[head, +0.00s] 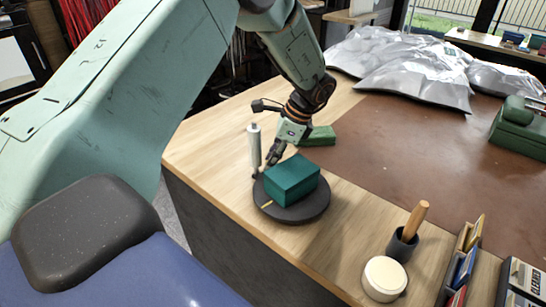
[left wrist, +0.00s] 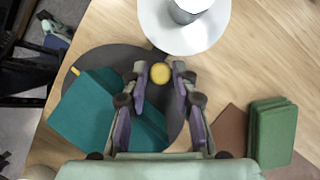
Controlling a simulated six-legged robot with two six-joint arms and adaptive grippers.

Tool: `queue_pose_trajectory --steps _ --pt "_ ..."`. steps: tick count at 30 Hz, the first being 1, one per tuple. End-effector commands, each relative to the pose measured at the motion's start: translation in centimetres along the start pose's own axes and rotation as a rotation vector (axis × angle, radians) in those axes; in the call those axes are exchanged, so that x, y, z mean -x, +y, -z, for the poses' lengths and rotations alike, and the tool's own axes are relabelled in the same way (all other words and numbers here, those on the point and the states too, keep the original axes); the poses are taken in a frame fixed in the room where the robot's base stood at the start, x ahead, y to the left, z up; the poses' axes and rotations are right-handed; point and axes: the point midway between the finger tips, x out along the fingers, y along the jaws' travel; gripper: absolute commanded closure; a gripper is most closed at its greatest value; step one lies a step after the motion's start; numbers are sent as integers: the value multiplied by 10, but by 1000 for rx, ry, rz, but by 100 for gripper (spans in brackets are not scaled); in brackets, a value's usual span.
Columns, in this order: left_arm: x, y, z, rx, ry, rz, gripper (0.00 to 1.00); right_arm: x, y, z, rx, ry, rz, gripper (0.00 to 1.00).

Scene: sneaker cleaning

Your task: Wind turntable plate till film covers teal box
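The teal box (head: 292,180) sits on the dark round turntable plate (head: 310,214), with its top and sides bare of visible film. A pale upright roll (head: 254,148) stands behind the plate's left side, probably the film. My left gripper (head: 272,160) points down at the plate's far edge, beside the box. In the left wrist view its fingers (left wrist: 160,73) stand apart on either side of a round yellow knob (left wrist: 160,74); contact is not clear. The teal box (left wrist: 85,112) and plate (left wrist: 110,58) show under and left of the fingers. My right gripper is out of view.
A green block (head: 319,136) lies behind the plate on the wooden table. A wooden-handled tool in a dark cup (head: 402,244), a round cream-topped tin (head: 384,278) and small boxes stand front right. Silvery bags (head: 415,70) lie at the back. The brown mat (head: 400,150) has free room.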

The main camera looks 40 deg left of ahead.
Motion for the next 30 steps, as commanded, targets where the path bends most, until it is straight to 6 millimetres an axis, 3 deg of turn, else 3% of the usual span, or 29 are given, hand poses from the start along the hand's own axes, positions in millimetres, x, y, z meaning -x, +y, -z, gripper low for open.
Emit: queue_pose_trajectory --steps 11,24,30 --pt "6 -1 0 1 1 4 69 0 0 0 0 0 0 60" --pt "88 -1 0 1 1 5 69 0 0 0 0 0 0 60" --pt "113 0 0 1 0 2 69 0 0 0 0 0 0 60"
